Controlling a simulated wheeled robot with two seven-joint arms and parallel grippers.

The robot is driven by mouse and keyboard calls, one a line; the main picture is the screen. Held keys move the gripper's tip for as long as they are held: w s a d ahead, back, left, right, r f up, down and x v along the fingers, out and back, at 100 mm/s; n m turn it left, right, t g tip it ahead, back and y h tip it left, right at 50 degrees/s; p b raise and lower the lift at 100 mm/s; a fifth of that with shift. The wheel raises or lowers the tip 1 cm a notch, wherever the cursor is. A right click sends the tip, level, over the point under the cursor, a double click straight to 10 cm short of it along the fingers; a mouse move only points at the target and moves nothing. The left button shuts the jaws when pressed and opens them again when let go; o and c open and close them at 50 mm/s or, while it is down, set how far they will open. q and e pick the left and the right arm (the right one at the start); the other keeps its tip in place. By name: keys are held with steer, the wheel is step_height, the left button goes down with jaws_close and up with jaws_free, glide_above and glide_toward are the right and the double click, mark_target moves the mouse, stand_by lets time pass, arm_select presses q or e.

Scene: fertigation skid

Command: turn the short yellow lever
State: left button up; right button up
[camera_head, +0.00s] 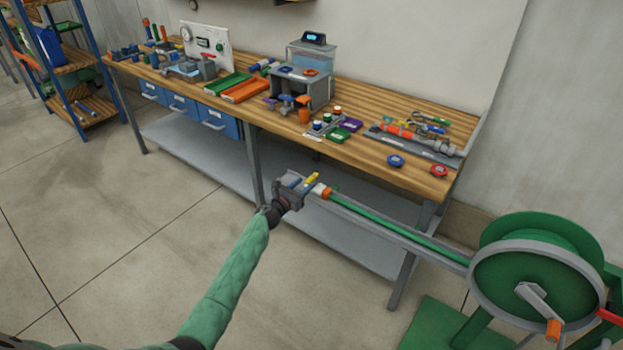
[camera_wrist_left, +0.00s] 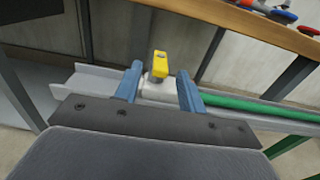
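The short yellow lever (camera_head: 312,179) sits on a valve at the left end of the green hose, in front of the workbench. It also shows in the left wrist view (camera_wrist_left: 160,64), upright on a pale valve body (camera_wrist_left: 158,88). My left gripper (camera_head: 298,183) is at the valve. In the left wrist view its two blue fingers (camera_wrist_left: 158,86) stand apart on either side of the valve body and lever, with gaps visible, so it is open. My right gripper is in neither view.
A grey rail (camera_head: 400,239) carries the green hose (camera_head: 385,223) to a green reel (camera_head: 535,270) at the right. The wooden workbench (camera_head: 365,153) with tools stands behind, and its edge is close above the valve. The floor at left is clear.

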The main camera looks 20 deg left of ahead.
mark_target(311, 178)
arm_select(q)
steer(key=x, duration=0.3)
steer(key=shift+w+d, duration=0.15)
steer(key=shift+w, duration=0.2)
steer(key=shift+x, duration=0.95)
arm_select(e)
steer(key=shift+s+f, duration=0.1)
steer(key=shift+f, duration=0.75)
arm_select(q)
steer(key=c, duration=0.9)
steer(key=shift+o, duration=0.2)
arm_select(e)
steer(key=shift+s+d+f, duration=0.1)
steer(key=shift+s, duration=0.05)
